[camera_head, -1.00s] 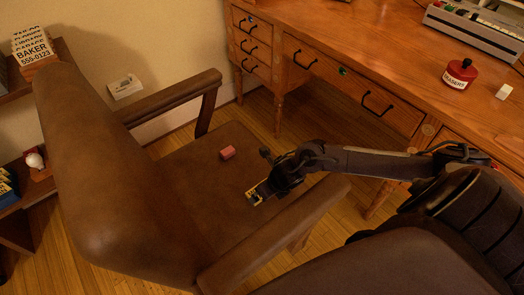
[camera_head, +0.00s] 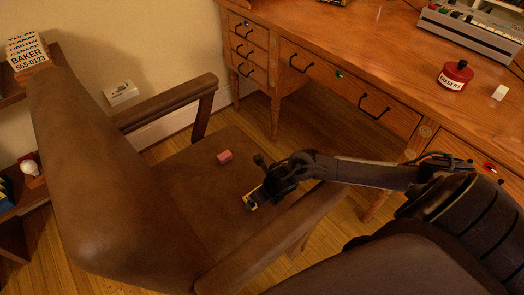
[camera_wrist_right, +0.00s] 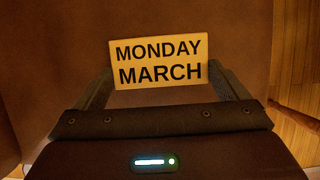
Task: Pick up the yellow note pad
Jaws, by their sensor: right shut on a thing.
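The yellow note pad (camera_wrist_right: 158,61) reads "MONDAY MARCH" in black in the right wrist view. It sits between the two fingers of my right gripper (camera_wrist_right: 163,85), which is shut on its left and right edges. In the head view a small yellow and black part of the pad (camera_head: 250,204) shows at the tip of my right gripper (camera_head: 258,195), over the brown chair seat (camera_head: 205,195). The gripper hides the rest. I cannot tell whether the pad touches the seat. My left gripper is not in view.
A pink eraser (camera_head: 224,157) lies on the seat. The chair's armrests (camera_head: 165,103) and tall back (camera_head: 90,180) flank the seat.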

